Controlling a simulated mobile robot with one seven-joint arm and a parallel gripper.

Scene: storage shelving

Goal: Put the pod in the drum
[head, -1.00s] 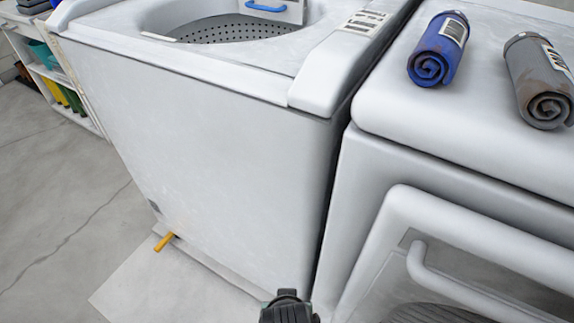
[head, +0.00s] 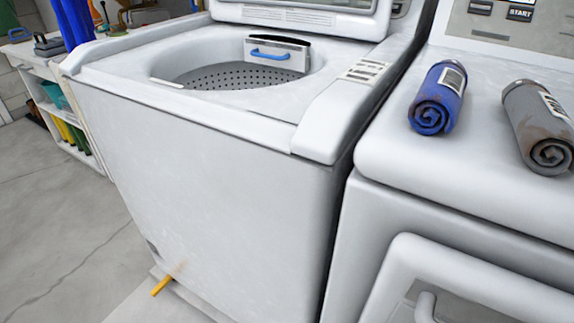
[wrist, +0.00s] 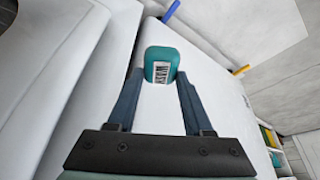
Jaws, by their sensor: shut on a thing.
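The pod (wrist: 161,66) is a small teal block with a white "WASH" label, seen in the wrist view. My gripper (wrist: 160,84) is shut on it, with one finger on each side. Neither the pod nor my gripper shows in the head view now. The drum (head: 228,77) is a grey perforated tub inside the open top of the white washer (head: 215,185), in the upper middle of the head view. A drawer with a blue handle (head: 271,55) sits at the back of the drum opening.
A white front-door machine (head: 450,185) stands at right, with a blue rolled towel (head: 437,98) and a grey rolled towel (head: 539,127) on top. A yellow lever (head: 161,285) sticks out near the washer's base. A shelf (head: 62,115) stands at left; floor is clear there.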

